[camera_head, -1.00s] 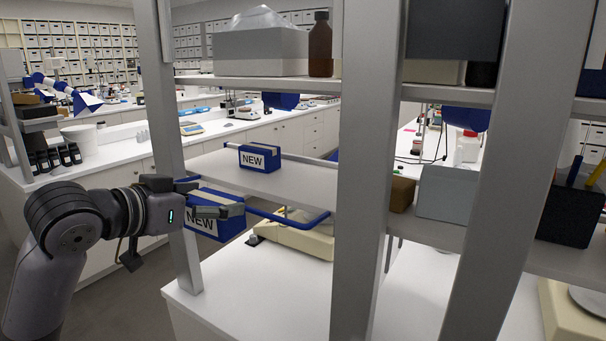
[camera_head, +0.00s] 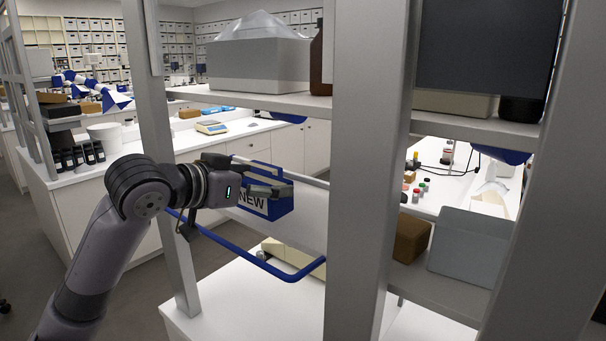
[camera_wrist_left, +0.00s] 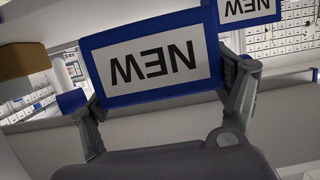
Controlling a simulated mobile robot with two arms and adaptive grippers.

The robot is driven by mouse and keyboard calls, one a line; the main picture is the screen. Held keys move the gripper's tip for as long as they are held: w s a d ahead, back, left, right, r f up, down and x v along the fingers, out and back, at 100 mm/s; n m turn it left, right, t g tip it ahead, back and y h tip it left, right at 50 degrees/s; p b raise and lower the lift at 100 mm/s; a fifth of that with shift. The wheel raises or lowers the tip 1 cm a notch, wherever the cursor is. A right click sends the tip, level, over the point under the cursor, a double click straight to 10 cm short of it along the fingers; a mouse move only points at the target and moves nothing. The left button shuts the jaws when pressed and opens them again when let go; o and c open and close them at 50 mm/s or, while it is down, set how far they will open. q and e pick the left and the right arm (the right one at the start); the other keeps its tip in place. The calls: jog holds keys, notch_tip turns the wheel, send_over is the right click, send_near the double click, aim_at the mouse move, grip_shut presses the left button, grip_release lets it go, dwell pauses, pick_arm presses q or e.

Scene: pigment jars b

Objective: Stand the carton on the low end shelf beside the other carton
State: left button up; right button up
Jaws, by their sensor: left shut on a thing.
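My left gripper (camera_head: 270,188) is shut on a blue carton (camera_head: 252,203) with a white NEW label, held in front of the low end shelf (camera_head: 308,228). In the left wrist view the held carton (camera_wrist_left: 155,62) fills the middle between the two fingers, label facing the camera and upside down. The other carton (camera_wrist_left: 248,8), also blue with a NEW label, shows at the top right of that view, beyond the held one. Whether the held carton touches the shelf cannot be told.
A blue rail (camera_head: 275,270) runs in front of and below the shelf. Grey posts stand left (camera_head: 160,150) and right (camera_head: 360,170) of the opening. An upper shelf (camera_head: 270,101) carries a grey box (camera_head: 258,68). A brown box (camera_head: 411,238) and pale bin (camera_head: 470,245) stand to the right.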

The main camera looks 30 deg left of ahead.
pick_arm(q)
jog(key=w+p, duration=0.1)
jog(key=w, duration=0.1)
jog(key=w+p, duration=0.1)
jog(key=w, duration=0.2)
jog(key=w+p, duration=0.1)
jog(key=w, duration=0.1)
jog(key=shift+w+d+r, duration=0.15)
jog(key=shift+d+r, duration=0.15)
jog(key=shift+d, duration=0.05)
jog(key=x, duration=0.1)
jog(key=p+x, duration=0.1)
jog(key=x, duration=0.1)
jog(key=p+x, duration=0.1)
jog(key=shift+w+r, duration=0.3)
jog(key=shift+r, duration=0.05)
jog(key=shift+w+f, duration=0.15)
notch_tip(320, 180, down, 3)
jog(key=shift+r+p, duration=0.25)
jog(key=shift+p, duration=0.45)
jog(key=shift+f, duration=0.5)
